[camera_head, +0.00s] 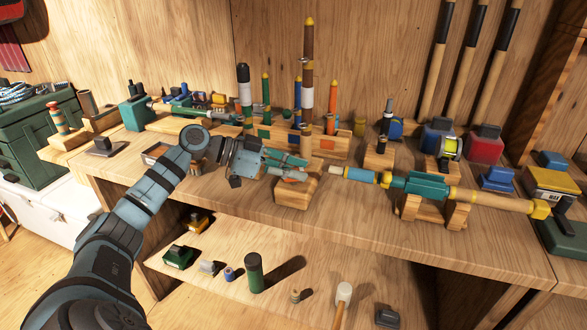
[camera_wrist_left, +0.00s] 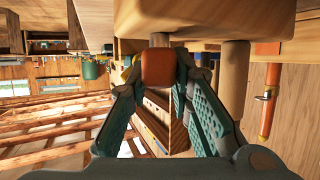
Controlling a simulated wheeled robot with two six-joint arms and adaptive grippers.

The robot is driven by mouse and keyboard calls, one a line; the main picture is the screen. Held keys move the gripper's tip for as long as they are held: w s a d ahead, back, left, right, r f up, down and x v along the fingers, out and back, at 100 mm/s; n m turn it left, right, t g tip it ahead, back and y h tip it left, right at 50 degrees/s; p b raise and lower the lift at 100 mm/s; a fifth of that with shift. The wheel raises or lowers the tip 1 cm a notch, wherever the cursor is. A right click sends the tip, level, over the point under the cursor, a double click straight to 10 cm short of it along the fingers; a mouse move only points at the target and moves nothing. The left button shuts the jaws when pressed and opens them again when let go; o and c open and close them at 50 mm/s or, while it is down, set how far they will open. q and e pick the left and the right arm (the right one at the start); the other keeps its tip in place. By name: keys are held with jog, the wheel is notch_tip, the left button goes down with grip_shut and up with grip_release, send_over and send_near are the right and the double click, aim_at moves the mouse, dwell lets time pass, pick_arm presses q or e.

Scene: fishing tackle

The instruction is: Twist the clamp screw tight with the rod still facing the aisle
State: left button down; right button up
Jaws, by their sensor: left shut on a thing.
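My left gripper (camera_head: 300,168) reaches in from the left over the bench, beside a small wooden block (camera_head: 296,190). In the left wrist view my left gripper (camera_wrist_left: 160,80) is shut on a reddish-brown knob (camera_wrist_left: 158,67), which sits under a large wooden block (camera_wrist_left: 215,18). The knob may be the clamp screw's head; its thread is hidden. A rod with a teal middle (camera_head: 420,187) lies level in a wooden cradle (camera_head: 433,211), its thin end pointing left near the gripper. My right gripper is not in view.
An upright rack of colored rods (camera_head: 307,80) stands behind the gripper. A green box (camera_head: 35,135) is at the far left, and reels (camera_head: 447,147) stand at right. The lower shelf holds a green cylinder (camera_head: 254,273) and a mallet (camera_head: 342,298). Bench front is mostly clear.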

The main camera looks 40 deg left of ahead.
pick_arm(q)
jog(key=m+g+h, duration=0.1)
jog(key=m+g, duration=0.1)
jog(key=shift+w+m+h, duration=0.1)
jog(key=shift+m+h, duration=0.2)
jog(key=shift+h, duration=0.1)
jog(key=shift+m+g+h+b, duration=0.5)
jog(key=shift+m+g+b, duration=0.3)
jog(key=shift+g, duration=0.2)
jog(key=shift+f+m+g+b, duration=0.1)
jog(key=shift+m+g+b, duration=0.2)
jog(key=shift+m+g, duration=0.15)
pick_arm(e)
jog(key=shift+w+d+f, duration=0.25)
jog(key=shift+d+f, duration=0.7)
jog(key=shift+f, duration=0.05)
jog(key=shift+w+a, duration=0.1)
pick_arm(q)
jog(key=c, duration=1.4)
grip_release()
jog(key=shift+c, duration=0.2)
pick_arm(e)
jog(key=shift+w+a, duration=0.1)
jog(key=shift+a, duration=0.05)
